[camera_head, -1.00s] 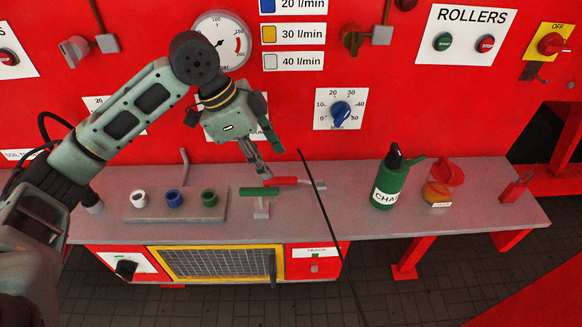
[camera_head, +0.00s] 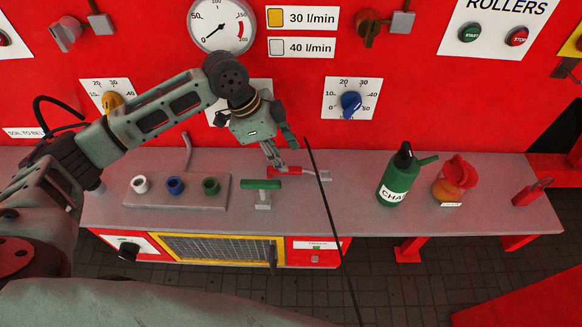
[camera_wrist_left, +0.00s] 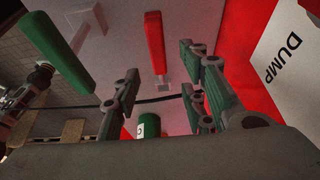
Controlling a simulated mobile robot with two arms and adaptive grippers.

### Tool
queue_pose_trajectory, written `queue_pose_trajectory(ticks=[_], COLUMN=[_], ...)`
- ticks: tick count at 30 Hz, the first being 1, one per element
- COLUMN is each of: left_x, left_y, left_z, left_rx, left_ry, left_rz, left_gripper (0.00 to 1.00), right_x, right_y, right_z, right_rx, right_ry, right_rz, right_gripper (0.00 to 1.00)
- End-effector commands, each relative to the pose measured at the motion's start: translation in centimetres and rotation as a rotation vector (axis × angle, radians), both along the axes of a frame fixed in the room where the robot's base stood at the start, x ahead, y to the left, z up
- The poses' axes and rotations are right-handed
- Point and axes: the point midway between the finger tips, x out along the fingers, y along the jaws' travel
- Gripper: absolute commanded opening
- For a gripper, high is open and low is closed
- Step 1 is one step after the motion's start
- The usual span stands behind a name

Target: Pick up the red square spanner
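The red-handled spanner (camera_head: 288,171) lies on the grey bench, its grey end pointing right. It shows as a red bar in the left wrist view (camera_wrist_left: 154,42). A green-handled tool (camera_head: 261,184) with a grey stem lies just in front of it and also shows at the left of the wrist view (camera_wrist_left: 58,50). My left gripper (camera_head: 277,164) is at the red handle's left end in the head view. Its fingers (camera_wrist_left: 160,68) are apart in the wrist view, with the red bar between and beyond them, and I cannot tell whether they touch it. My right gripper is not in view.
A grey block (camera_head: 219,196) with white, blue and green sockets is left on the bench. A green bottle (camera_head: 395,180), an orange-red jar (camera_head: 450,188) and a red padlock-like item (camera_head: 527,194) stand right. The red panel (camera_head: 440,100) rises behind. A thin black line crosses the bench.

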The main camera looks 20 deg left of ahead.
Motion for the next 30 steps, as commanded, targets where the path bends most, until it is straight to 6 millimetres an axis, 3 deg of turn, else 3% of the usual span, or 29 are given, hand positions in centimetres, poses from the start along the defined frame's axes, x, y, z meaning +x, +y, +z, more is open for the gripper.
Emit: queue_pose_trajectory(ticks=[3, 7, 15, 30], left_x=[0.0, 0.1, 0.5, 0.5], left_y=[-0.4, -1.1, -2.0, -2.0], left_z=[-0.6, -2.3, -4.8, -5.0], left_rx=[-0.001, -0.001, 0.0, 0.0], left_ry=[0.001, 0.003, 0.0, 0.0], left_rz=[-0.002, -0.002, -0.002, -0.002], left_gripper=[0.39, 0.39, 0.39, 0.39], right_x=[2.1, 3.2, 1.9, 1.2], right_y=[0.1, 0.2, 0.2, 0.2], right_z=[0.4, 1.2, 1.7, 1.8], right_rx=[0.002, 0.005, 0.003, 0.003], right_ry=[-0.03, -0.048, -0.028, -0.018], right_rz=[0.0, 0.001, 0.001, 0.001], right_gripper=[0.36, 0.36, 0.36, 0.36])
